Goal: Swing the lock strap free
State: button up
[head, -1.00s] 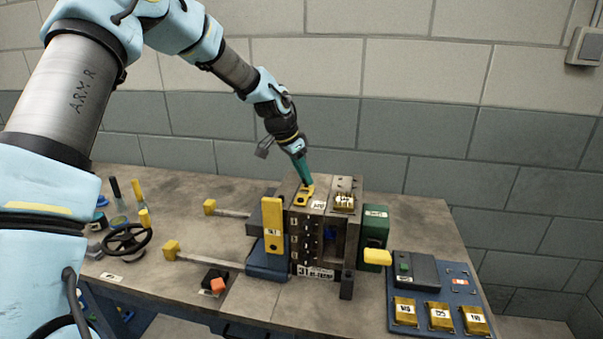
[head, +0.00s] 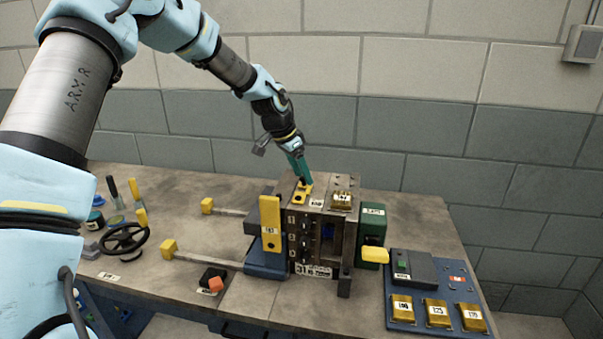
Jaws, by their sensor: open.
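The steel mould block (head: 314,268) stands on the bench with numbered marks on its front face. A yellow strap-like piece with a dark hole (head: 301,193) lies on its top, towards the left. I cannot tell for certain which of these is the lock strap. My gripper (head: 304,180) points down with its teal fingers at the back of the top yellow piece. It is open; the fingertips are small here, and contact cannot be made out.
Two yellow-ended rods (head: 169,248) reach left from the block. A dark handwheel (head: 126,239) and upright tools stand at the left. A green box (head: 373,224) and a yellow handle (head: 375,256) are at the block's right. A blue panel (head: 460,293) with brass blocks lies front right.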

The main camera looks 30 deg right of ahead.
jog(key=b+v, duration=0.3)
jog(key=v, duration=0.7)
jog(key=shift+a+r, duration=0.2)
jog(key=shift+r, duration=0.1)
jog(key=s+a+f+n+t+y, duration=0.1)
jog(key=a+f+n, duration=0.25)
jog(key=a, duration=0.85)
jog(key=a+f+n+t+y, duration=0.1)
jog(key=a+f+n+y, duration=0.3)
jog(key=a, duration=0.9)
jog(key=s+a+f+n, duration=0.1)
jog(key=s+a+n, duration=0.3)
jog(key=a, duration=0.4)
jog(key=s+a+f+n, duration=0.1)
jog(key=s+a+n, duration=0.4)
jog(key=a, duration=0.4)
jog(key=shift+s+h, duration=0.4)
jog(key=shift+s, duration=0.4)
